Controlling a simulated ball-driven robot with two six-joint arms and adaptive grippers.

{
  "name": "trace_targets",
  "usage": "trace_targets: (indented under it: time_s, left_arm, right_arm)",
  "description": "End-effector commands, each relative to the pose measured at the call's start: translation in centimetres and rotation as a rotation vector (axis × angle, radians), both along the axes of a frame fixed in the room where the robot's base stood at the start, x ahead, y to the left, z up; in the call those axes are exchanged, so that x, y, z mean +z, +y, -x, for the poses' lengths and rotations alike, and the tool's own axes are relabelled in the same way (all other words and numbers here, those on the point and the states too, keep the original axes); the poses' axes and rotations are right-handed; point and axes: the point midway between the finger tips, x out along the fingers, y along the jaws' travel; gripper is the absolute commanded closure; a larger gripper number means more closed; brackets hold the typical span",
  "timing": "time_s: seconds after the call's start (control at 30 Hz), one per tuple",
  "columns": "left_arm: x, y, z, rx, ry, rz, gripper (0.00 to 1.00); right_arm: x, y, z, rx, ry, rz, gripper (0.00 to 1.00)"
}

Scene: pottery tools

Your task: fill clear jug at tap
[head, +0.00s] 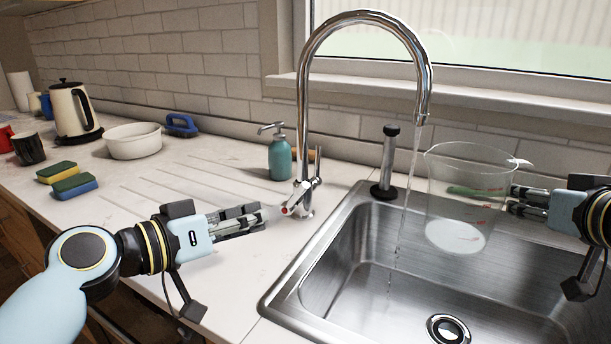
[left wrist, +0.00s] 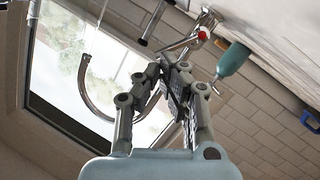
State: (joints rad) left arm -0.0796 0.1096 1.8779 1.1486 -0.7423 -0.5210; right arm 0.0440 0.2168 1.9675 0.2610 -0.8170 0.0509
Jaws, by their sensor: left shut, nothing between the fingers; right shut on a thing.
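The clear jug (head: 467,207) with red markings is upright over the sink (head: 340,262). My right gripper (head: 515,200) is shut on its right side. The chrome tap (head: 303,110) arches over the sink, and a thin stream of water (head: 408,185) falls from its spout. The stream passes left of the jug and drops into the sink. I cannot tell whether the jug holds water. My left gripper (head: 262,217) is shut and empty, just left of the tap's red-marked handle (head: 289,210). In the left wrist view its fingers (left wrist: 176,68) are together near the tap base (left wrist: 203,33).
A teal soap dispenser (head: 280,158) stands behind the tap's left side. A black-topped chrome post (head: 387,160) stands at the sink's back edge. Sponges (head: 74,186), a white bowl (head: 133,141) and a kettle (head: 74,112) are further left. The ribbed drainer (head: 190,177) is clear.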

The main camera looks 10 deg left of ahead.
Motion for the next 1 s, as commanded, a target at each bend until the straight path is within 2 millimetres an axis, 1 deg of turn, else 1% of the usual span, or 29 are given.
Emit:
trace_targets:
  time_s: [0.1,0.2,0.3,0.4,0.5,0.6,0.67,0.77,1.0]
  left_arm:
    - [0.7,1.1,-0.9,0.009,0.18,0.175,1.0]
    - [1.7,2.2,-1.7,0.024,0.311,0.293,1.0]
    - [3.0,3.6,-2.8,0.041,0.401,0.365,1.0]
    - [5.1,5.6,-4.3,0.049,0.405,0.354,1.0]
    - [6.5,6.3,-5.3,0.053,0.374,0.331,1.0]
    - [6.8,6.0,-6.1,0.051,0.363,0.33,1.0]
    - [6.6,5.4,-6.6,0.052,0.363,0.333,1.0]
    - [6.2,4.2,-7.9,0.05,0.363,0.335,1.0]
    - [4.8,0.8,-11.7,0.051,0.365,0.332,1.0]
  right_arm:
    - [0.1,0.0,0.0,0.0,-0.002,0.0,1.0]
    - [0.1,0.0,0.0,0.0,-0.001,0.0,1.0]
    - [0.1,0.0,0.0,0.0,-0.001,0.0,1.0]
    - [0.1,0.0,0.0,0.0,-0.001,0.0,1.0]
    - [0.1,0.0,0.0,0.0,-0.001,-0.001,1.0]
    - [0.1,0.0,0.0,0.0,-0.001,0.0,1.0]
    - [0.1,0.0,0.0,0.0,-0.001,0.0,1.0]
    - [0.1,0.0,0.0,0.0,-0.001,0.0,1.0]
    - [0.1,0.0,0.0,0.0,-0.001,-0.001,1.0]
